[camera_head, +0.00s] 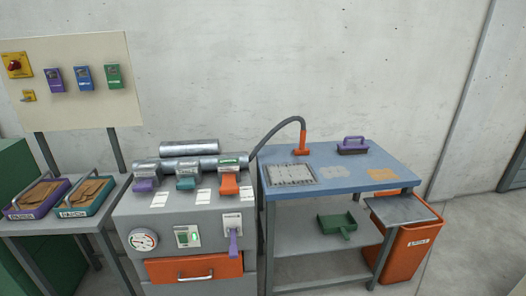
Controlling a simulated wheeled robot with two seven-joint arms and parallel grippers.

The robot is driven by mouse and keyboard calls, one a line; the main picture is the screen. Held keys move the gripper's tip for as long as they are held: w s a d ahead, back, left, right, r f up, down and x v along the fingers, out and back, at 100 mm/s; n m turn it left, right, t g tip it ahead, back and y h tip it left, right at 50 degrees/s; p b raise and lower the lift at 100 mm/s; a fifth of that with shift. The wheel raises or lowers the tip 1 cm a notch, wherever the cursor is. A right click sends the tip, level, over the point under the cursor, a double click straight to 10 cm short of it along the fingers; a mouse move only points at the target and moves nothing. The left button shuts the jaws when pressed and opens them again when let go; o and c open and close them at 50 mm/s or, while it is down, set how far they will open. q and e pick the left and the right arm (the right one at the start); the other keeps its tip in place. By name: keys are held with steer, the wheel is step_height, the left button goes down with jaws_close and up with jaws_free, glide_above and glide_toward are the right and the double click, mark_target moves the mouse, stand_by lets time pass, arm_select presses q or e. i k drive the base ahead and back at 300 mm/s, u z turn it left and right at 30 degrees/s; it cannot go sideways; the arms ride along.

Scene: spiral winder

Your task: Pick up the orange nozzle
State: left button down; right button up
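The orange nozzle (303,141) is at the end of a dark grey hose (273,127). The hose arches up behind the grey machine and over the left part of the blue tabletop (340,177). The nozzle points down, and its wider orange lower end is at or just above the tabletop, behind a pale grille (289,174). I cannot tell whether it touches the surface. Neither of my grippers is in view, and nothing is seen holding the nozzle.
A purple-handled brush or block (353,146) stands right of the nozzle. The grey machine (187,222) has purple, teal and orange (229,184) levers. A green dustpan (337,225) lies on the lower shelf. An orange bin (404,247) stands at the right. Trays (85,197) sit far left.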

mark_target(301, 150)
steer(key=u, duration=0.05)
steer(key=k, duration=0.25)
steer(key=u, duration=0.9)
steer(key=i, duration=0.9)
steer(key=z, duration=0.1)
